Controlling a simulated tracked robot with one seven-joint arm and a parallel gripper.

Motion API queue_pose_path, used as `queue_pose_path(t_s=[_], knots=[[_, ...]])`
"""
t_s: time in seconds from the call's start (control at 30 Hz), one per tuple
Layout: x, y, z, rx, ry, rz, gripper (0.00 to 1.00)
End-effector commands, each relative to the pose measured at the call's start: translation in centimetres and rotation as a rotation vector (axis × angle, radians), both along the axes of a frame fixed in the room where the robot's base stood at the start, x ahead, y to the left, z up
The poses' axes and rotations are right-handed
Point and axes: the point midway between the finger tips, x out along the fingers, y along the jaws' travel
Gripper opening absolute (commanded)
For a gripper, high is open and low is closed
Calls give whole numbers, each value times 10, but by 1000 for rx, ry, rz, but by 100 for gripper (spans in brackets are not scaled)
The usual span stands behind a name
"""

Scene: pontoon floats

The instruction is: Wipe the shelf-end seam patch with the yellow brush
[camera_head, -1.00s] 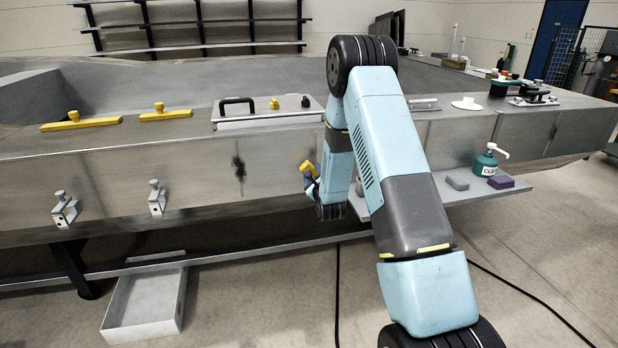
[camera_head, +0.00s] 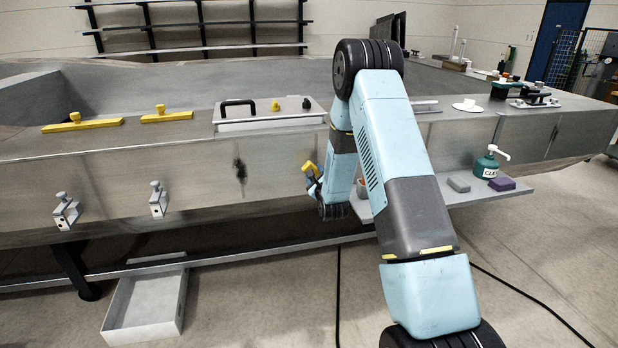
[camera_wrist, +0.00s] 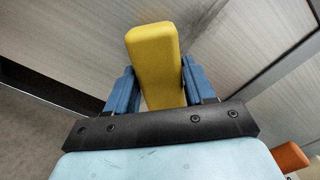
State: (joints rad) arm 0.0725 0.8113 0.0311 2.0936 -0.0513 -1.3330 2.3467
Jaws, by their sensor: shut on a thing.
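My gripper (camera_head: 314,184) is shut on the yellow brush (camera_head: 309,168), in front of the float's side wall. In the wrist view the brush (camera_wrist: 154,55) stands between the two blue fingers; its bristles are hidden, and I cannot tell whether it touches the wall. A dark smudge (camera_head: 239,171) marks the wall left of the gripper in the head view. A dark smear (camera_wrist: 207,17) also shows on the metal right of the brush in the wrist view; I cannot tell whether it is the shelf-end seam patch. My arm hides part of the wall by the shelf.
A shelf (camera_head: 470,197) right of my arm holds a grey block (camera_head: 458,184), a purple block (camera_head: 502,184) and a green pump bottle (camera_head: 486,165). Two clamps (camera_head: 157,199) stick out from the wall at left. A white tray (camera_head: 118,322) lies on the floor.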

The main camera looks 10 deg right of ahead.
Motion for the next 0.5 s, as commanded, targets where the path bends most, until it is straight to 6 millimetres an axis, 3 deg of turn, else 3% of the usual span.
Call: queue_pose_path(t_s=[0.5], knots=[[-2, -32, 0, 0, -1, 1, 29]])
